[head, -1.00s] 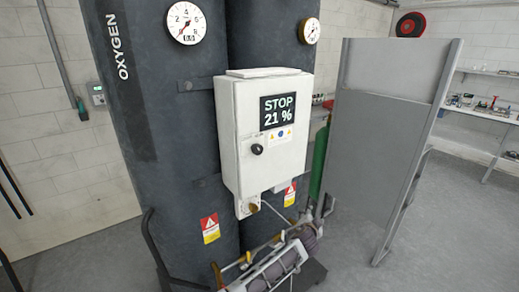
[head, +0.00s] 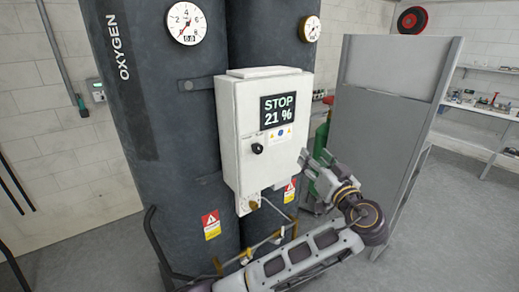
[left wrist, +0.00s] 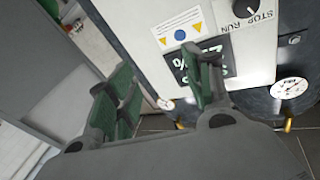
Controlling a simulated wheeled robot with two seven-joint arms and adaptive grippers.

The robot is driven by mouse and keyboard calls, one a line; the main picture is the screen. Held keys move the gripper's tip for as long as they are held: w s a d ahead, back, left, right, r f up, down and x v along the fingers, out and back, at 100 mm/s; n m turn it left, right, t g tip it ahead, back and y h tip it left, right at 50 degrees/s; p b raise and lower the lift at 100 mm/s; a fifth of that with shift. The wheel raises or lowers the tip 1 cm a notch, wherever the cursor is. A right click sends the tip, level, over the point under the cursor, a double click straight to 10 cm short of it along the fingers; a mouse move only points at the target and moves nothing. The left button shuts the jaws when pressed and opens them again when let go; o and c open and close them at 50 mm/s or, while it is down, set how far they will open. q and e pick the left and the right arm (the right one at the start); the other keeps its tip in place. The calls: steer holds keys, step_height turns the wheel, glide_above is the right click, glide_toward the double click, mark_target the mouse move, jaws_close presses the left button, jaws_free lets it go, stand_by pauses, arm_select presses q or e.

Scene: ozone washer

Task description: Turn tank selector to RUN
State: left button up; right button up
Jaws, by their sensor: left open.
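The tank selector is a small black knob (head: 257,149) on the front of a white control box (head: 243,165), below a dark display (head: 277,111) reading STOP 21 %. In the left wrist view the knob (left wrist: 249,10) is at the top right, partly cut off, beside the words STOP and RUN. My left gripper (head: 316,160) is open and empty, to the right of the box and apart from the knob. Its two green-padded fingers (left wrist: 160,80) stand spread in the left wrist view. My right gripper is not in view.
Two dark tanks (head: 181,150) stand behind the box, one marked OXYGEN, with round gauges (head: 187,23). A grey panel (head: 385,120) stands close on the right of my left gripper. A green cylinder (head: 320,145) is behind the gripper.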

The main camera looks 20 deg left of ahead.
mark_target(259, 149)
arm_select(q)
steer(key=s+a+n+g+y, duration=0.4)
steer(key=s+n, duration=0.4)
steer(key=n, duration=0.2)
steer(key=shift+a+r+g, duration=0.3)
steer(key=shift+a+g, duration=0.3)
steer(key=shift+a, duration=0.2)
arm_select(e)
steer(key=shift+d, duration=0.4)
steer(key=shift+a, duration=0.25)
arm_select(q)
steer(key=shift+a, duration=0.15)
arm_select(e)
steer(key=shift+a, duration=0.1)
arm_select(q)
steer(key=p+x, duration=0.2)
steer(key=x, duration=0.4)
steer(key=p+x, duration=0.2)
steer(key=x, duration=0.4)
steer(key=shift+w+a+r, duration=0.1)
steer(key=shift+r, duration=0.1)
steer(key=shift+w+a+f+p, duration=0.1)
steer(key=shift+w+a+p, duration=0.25)
steer(key=shift+a, duration=0.15)
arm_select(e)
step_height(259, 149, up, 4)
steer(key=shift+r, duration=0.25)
